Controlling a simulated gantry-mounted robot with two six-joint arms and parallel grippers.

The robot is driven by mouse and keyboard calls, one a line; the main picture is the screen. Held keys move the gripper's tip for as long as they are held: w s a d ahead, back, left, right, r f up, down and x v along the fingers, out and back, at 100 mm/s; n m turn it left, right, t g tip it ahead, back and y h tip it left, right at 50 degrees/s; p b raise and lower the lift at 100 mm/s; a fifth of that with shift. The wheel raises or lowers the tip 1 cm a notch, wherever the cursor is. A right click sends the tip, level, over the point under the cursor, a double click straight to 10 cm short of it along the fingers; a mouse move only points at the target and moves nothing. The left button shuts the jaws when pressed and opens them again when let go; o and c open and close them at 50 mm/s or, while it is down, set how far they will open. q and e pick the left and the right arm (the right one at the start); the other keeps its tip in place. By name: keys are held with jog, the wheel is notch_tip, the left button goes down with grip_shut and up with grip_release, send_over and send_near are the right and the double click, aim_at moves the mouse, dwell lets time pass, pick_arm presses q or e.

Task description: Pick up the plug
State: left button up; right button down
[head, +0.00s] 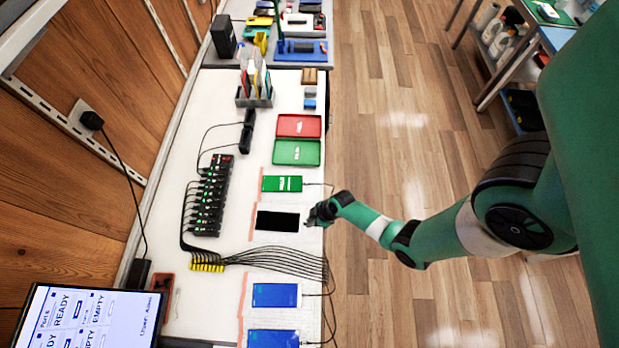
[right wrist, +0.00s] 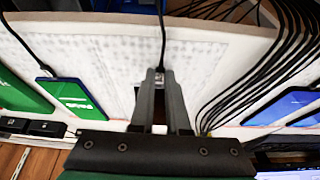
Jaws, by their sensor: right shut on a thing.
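My right gripper (head: 311,220) is at the right edge of the white table, beside the end of a phone with a black screen (head: 277,221). In the right wrist view its two fingers (right wrist: 160,80) are shut on a small plug (right wrist: 159,74) at their tips. A black cable (right wrist: 162,35) runs from the plug to the top of the picture. The fingers mostly hide the phone behind them in that view. The plug is too small to make out in the head view. My left gripper is not in view.
A phone with a green screen (head: 282,184) and two with blue screens (head: 275,295) lie nearby, with cables at their right ends. Several black cables (head: 290,257) fan across the table. Red (head: 299,118) and green (head: 296,145) trays lie farther back.

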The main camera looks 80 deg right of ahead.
notch_tip(320, 180, up, 4)
jog(key=shift+f+p, duration=0.25)
jog(key=shift+p, duration=0.75)
jog(key=s+a+r+p, duration=0.5)
jog(key=s+a+r, duration=0.3)
jog(key=s, duration=0.3)
jog(key=shift+a+r, duration=0.25)
jog(key=shift+r, duration=0.45)
